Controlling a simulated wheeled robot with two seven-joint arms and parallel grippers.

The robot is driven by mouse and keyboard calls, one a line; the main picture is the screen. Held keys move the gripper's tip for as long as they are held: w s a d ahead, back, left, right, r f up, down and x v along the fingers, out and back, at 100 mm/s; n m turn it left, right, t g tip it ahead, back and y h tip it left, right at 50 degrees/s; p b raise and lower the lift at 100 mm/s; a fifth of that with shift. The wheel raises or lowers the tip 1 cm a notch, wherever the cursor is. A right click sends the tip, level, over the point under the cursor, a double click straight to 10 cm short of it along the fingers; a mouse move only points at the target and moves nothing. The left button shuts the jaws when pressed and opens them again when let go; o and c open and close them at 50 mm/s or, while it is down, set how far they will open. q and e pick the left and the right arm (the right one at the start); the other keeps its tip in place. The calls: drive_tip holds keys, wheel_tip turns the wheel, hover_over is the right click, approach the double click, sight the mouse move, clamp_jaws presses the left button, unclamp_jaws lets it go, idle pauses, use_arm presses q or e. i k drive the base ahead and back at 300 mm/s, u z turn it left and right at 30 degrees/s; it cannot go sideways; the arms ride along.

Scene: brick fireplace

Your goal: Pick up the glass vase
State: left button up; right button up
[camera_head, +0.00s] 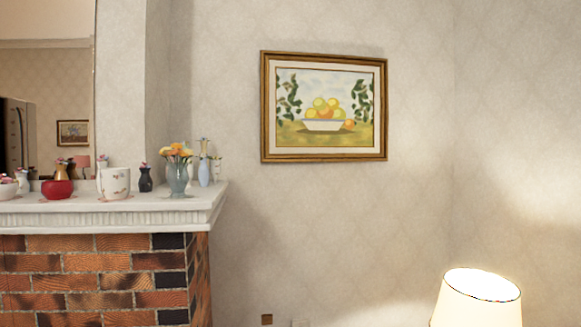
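A translucent blue-grey vase (178,179), which looks like glass, stands upright near the right end of the white mantel. Orange and yellow flowers (176,152) stick out of its top. A slim pale blue vase (204,172) stands just behind it to the right; I cannot tell if it is glass. Neither of my grippers shows in the head view.
The white mantel shelf (110,212) tops a brick fireplace (100,280). On it stand a small dark vase (145,179), a white flowered pot (113,183) and a red vase (57,189). A lit lamp (478,305) stands at lower right. A framed picture (265,110) hangs behind.

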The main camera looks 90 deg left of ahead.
sight(177, 178)
drive_tip(key=u, duration=2.1)
